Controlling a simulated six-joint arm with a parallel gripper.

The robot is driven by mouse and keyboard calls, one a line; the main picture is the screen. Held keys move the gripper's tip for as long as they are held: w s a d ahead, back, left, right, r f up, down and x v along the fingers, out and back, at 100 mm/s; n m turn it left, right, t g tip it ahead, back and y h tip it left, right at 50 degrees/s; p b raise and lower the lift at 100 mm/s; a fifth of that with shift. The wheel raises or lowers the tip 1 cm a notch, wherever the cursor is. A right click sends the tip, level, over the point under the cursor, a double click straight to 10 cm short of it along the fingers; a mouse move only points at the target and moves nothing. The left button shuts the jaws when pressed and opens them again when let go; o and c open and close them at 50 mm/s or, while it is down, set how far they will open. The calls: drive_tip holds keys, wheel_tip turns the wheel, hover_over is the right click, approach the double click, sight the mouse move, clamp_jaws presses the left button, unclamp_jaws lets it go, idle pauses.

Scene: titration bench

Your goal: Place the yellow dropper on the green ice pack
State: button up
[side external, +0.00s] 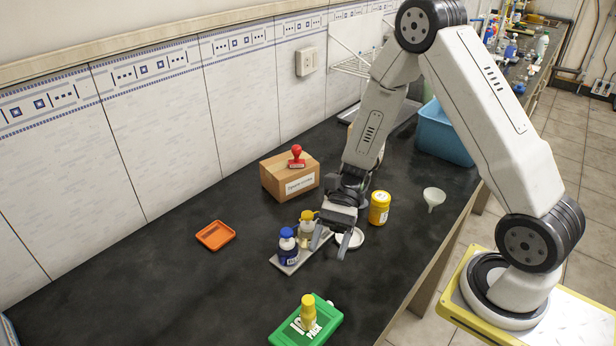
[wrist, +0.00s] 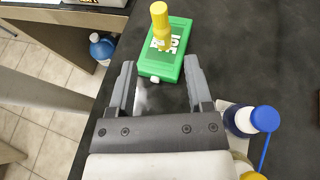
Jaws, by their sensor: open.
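The yellow dropper (side external: 308,311) stands upright on the green ice pack (side external: 287,332), which lies flat on the dark bench at the front of the side view. In the wrist view the dropper (wrist: 160,24) rises from the top face of the ice pack (wrist: 177,63), beyond my fingers. My gripper (side external: 335,242) is open and empty above the bench, apart from the dropper and behind the ice pack in the side view. In the wrist view its two fingers (wrist: 158,72) are spread wide with nothing between them.
A grey tray (side external: 289,268) holds a blue-capped bottle (side external: 288,246) and a yellow-topped bottle (side external: 307,226) close to my gripper. A white dish (side external: 350,240), yellow jar (side external: 379,208) and funnel (side external: 433,197) are right. An orange tray (side external: 215,235) and a box (side external: 284,179) stand farther back.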

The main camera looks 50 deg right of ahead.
drive_tip(key=shift+s, duration=0.1)
drive_tip(key=s+d+r+n+t+h, duration=0.1)
drive_tip(key=d+r+n+t+h, duration=0.4)
drive_tip(key=n+h, duration=0.7)
drive_tip(key=shift+d+n+t+h, duration=0.4)
drive_tip(key=shift+d+n+t, duration=0.35)
drive_tip(key=shift+n+t, duration=0.3)
